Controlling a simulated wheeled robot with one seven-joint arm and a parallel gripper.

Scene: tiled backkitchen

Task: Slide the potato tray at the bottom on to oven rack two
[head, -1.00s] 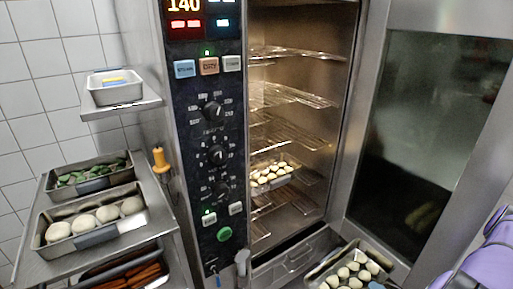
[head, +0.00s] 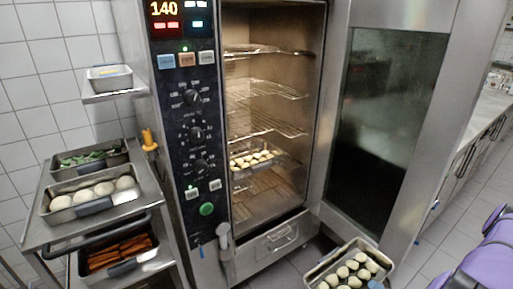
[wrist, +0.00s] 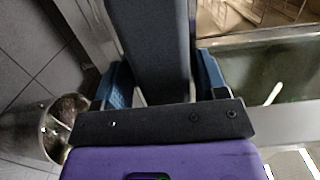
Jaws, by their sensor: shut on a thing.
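A metal tray of pale round potatoes (head: 384,258) is at the bottom of the head view, in front of the oven (head: 282,238) and outside it. My gripper (wrist: 160,80) is shut on a dark grey bar, seemingly this tray's handle (wrist: 155,35), between blue fingertips in the wrist view. In the head view only a little blue of the gripper shows at the tray's near edge. The oven stands open with several wire racks (head: 265,90). Another tray with similar pale pieces (head: 255,160) sits on a lower rack. Racks above it look empty.
The open glass oven door (head: 375,130) stands right of the cavity. A trolley (head: 45,225) at left holds trays of pale rounds (head: 88,198), greens (head: 90,158) and orange pieces (head: 118,252). A counter (head: 485,115) is at far right. Tiled floor shows at right.

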